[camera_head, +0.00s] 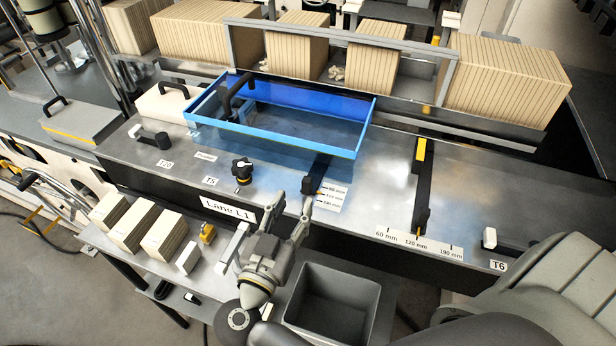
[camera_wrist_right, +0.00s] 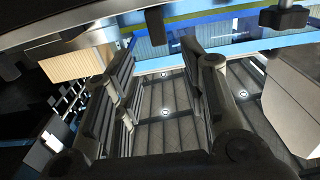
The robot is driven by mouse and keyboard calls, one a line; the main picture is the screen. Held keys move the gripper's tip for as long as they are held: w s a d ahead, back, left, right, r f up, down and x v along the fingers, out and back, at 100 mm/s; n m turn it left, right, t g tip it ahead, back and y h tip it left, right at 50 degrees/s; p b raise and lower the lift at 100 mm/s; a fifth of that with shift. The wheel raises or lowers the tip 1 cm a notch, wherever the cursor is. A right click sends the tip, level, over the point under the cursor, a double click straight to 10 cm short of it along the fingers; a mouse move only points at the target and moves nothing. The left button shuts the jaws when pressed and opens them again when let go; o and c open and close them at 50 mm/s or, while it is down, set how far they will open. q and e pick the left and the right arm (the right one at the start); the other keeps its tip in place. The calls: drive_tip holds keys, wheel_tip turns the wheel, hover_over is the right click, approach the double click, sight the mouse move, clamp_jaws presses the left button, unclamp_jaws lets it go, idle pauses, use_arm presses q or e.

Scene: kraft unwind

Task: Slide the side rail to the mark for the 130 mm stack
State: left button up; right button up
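A dark bar with a black knob (camera_head: 309,185) runs from the blue-framed guard to the front edge of the metal table. Beside it is a small white scale (camera_head: 333,194) with mm marks, too small to read surely. Farther right, a black rail with a yellow block (camera_head: 420,150) ends near a scale reading 60, 120 and 190 mm (camera_head: 418,242). I cannot tell which is the side rail. My right gripper (camera_head: 289,207) is open and empty, near the table's front edge, just left of and in front of the knob. In the right wrist view its fingers (camera_wrist_right: 165,90) stand apart with nothing between.
The blue guard (camera_head: 287,132) rises behind the knob. The tabletop between the two scales is clear.

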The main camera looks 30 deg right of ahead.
sight(305, 183)
drive_tip(key=b+x, duration=0.1)
drive_tip(key=x, duration=0.2)
drive_tip(key=b+x, duration=0.1)
drive_tip(key=x, duration=0.2)
drive_tip(key=shift+f, duration=0.25)
drive_tip(key=b+x, duration=0.1)
drive_tip(key=x, duration=0.1)
drive_tip(key=shift+w+d+r, duration=0.1)
drive_tip(key=shift+w+d, duration=0.1)
drive_tip(key=shift+w+d+r, duration=0.1)
drive_tip(key=shift+w, duration=0.05)
use_arm(q)
drive_tip(key=f, duration=0.3)
drive_tip(key=shift+s+f, duration=0.15)
drive_tip(key=shift+s, duration=0.1)
use_arm(e)
clamp_jaws()
